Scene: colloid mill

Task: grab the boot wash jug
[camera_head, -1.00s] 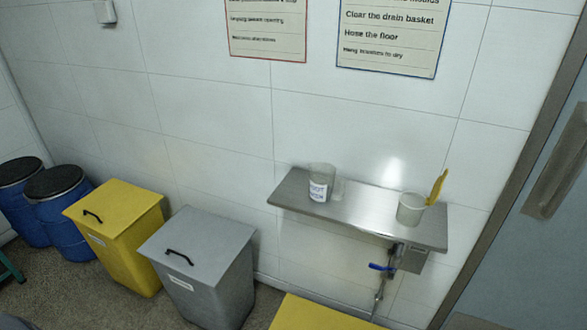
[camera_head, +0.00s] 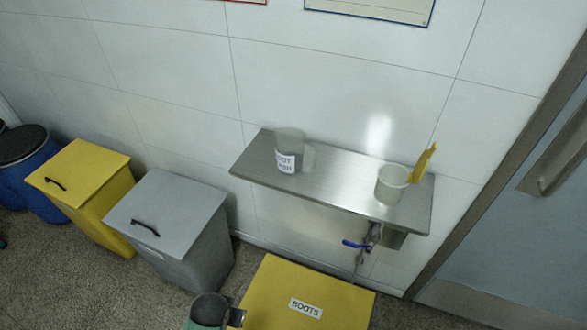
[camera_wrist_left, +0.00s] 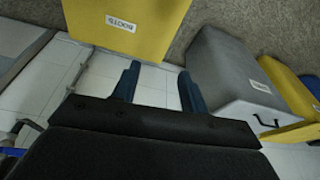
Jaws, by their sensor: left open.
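The boot wash jug (camera_head: 289,152) is a clear, greyish jug with a white label, partly legible as "BOOT". It stands upright near the left end of a steel wall shelf (camera_head: 330,180), with its handle toward the right. My left gripper (camera_wrist_left: 157,78) shows in the left wrist view with its two dark blue fingers apart and nothing between them. The jug does not show in that view, and the gripper is clear of it. My right gripper is in neither view.
A blue-handled tap (camera_head: 355,244) hangs below. A yellow BOOTS box (camera_head: 270,285), a grey bin (camera_head: 180,215) and a yellow bin (camera_head: 85,170) stand on the floor. A door is at right.

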